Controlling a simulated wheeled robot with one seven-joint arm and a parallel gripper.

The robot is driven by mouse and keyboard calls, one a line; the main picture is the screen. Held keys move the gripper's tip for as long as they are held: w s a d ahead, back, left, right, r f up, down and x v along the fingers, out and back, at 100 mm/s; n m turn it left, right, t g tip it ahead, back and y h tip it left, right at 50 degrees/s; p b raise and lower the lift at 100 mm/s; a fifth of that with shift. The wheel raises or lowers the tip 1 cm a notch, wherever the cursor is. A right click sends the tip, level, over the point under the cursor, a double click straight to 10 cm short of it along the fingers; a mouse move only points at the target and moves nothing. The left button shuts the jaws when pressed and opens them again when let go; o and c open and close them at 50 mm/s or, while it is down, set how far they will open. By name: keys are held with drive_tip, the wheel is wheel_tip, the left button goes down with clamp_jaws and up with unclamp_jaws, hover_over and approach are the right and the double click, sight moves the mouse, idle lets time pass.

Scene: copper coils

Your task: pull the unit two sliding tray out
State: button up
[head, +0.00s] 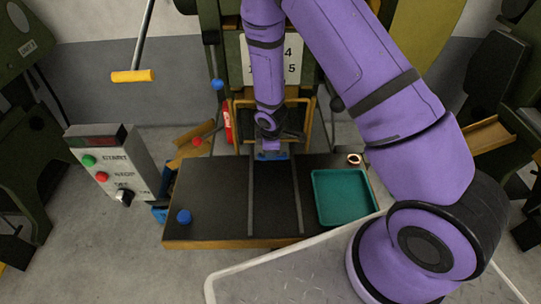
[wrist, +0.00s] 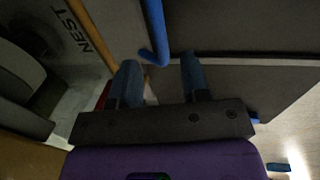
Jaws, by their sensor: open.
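My gripper (wrist: 160,70) is open in the wrist view, its two blue-grey fingers apart. A bent blue bar, which looks like a handle (wrist: 155,30), ends between the fingertips in the picture. I see no grip on it and cannot tell its depth. In the head view my gripper (head: 270,155) is low at the back edge of the dark bench (head: 220,205), in front of the machine's wooden-edged opening (head: 236,110). My arm hides much of that opening. I cannot clearly tell the sliding tray from the dark surfaces there.
On the bench are two grey rails (head: 251,200), a teal tray (head: 343,222) at right, a copper ring (head: 354,159) behind it and a blue knob (head: 183,216) at left. A control box (head: 112,160) stands left. A yellow-handled lever (head: 133,76) hangs upper left.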

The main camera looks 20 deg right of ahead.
drive_tip(key=shift+w+d+f, duration=0.1)
drive_tip(key=shift+w+f, duration=0.1)
drive_tip(key=shift+f, duration=1)
drive_tip(key=shift+w+f, duration=0.2)
drive_tip(key=shift+f, duration=0.95)
clamp_jaws()
